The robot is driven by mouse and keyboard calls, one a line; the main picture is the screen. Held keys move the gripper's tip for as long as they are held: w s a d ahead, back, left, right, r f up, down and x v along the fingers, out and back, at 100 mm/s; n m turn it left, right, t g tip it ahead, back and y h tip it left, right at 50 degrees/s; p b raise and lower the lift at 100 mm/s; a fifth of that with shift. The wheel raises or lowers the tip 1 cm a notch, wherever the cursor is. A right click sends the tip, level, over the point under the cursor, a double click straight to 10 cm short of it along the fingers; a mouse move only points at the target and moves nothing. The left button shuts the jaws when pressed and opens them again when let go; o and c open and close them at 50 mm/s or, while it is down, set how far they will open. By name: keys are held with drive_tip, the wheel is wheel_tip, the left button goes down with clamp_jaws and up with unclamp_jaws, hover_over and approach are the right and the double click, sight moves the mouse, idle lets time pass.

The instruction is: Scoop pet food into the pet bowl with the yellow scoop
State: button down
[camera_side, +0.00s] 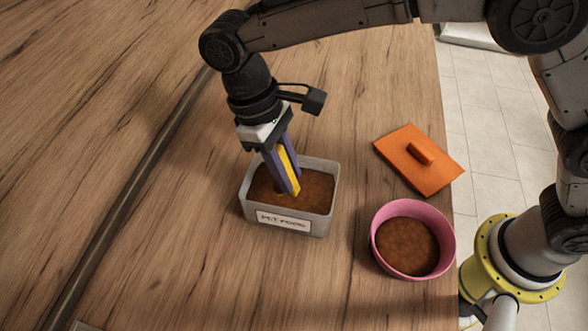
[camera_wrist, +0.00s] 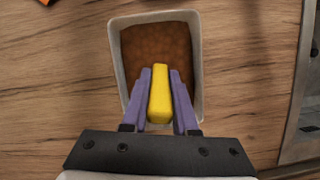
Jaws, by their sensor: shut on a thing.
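The yellow scoop (camera_side: 289,168) is held upright between the purple fingers of my gripper (camera_side: 285,180). My gripper is shut on its handle, and the lower end of the scoop goes down into the brown pet food (camera_side: 310,185). The grey box (camera_side: 322,223) labelled PET FOOD stands on the counter around it. The wrist view shows the scoop (camera_wrist: 160,95) between both fingers (camera_wrist: 160,100) above the food; its bowl is hidden. The pink pet bowl (camera_side: 379,255) stands to the right of the box and holds brown food.
An orange lid (camera_side: 400,158) with a handle lies behind the bowl, near the counter's right edge. The wooden counter (camera_side: 150,250) left of the box is clear. A dark seam (camera_side: 120,190) runs along it further left.

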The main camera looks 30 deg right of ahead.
drive_tip(key=shift+w+a, duration=0.2)
drive_tip(key=shift+w, duration=0.15)
drive_tip(key=shift+s+d+r, duration=0.15)
drive_tip(key=shift+s, duration=0.1)
drive_tip(key=t+y, duration=0.1)
drive_tip(key=s+t+y, duration=0.1)
drive_tip(key=t, duration=0.1)
drive_tip(key=shift+d+r, duration=0.1)
drive_tip(key=shift+d, duration=0.25)
wheel_tip(320, 180, up, 8)
drive_tip(key=s, duration=0.1)
drive_tip(key=shift+d, duration=0.4)
idle(0.5)
drive_tip(key=shift+s, duration=0.1)
